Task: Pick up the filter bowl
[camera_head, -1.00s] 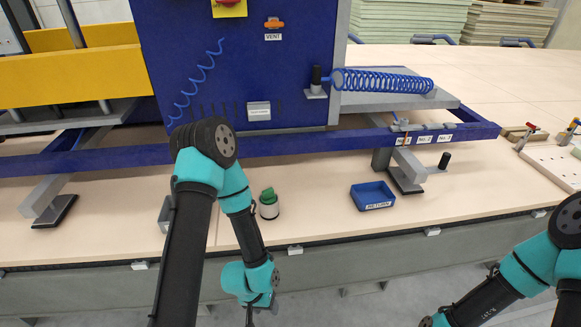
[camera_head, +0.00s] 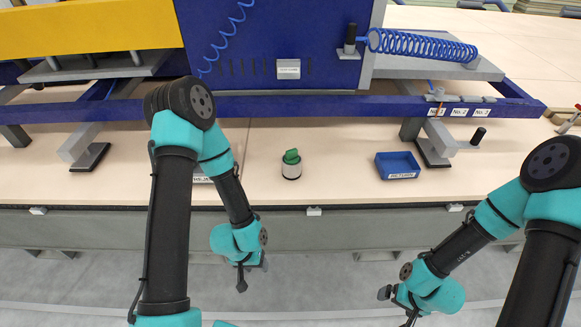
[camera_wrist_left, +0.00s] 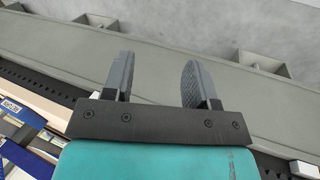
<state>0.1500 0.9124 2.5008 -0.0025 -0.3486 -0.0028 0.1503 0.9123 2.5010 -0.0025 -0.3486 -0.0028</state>
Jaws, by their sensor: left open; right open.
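A small pale cylinder with a green top and a dark base (camera_head: 291,166) stands upright on the table; it looks like the filter bowl. My left gripper (camera_head: 249,278) hangs in front of the table edge, below and left of the bowl in the head view, apart from it. In the left wrist view its two grey fingers (camera_wrist_left: 158,82) are spread with nothing between them. My right gripper (camera_head: 396,306) is in front of the table at the lower right, away from the bowl, small and partly hidden by its own wrist.
A blue tray labelled RETURN (camera_head: 397,166) stands right of the bowl. A blue trolley frame (camera_head: 330,106) spans the table behind, with feet on both sides. A labelled grey item (camera_head: 203,178) is partly hidden behind my left arm. Table around the bowl is clear.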

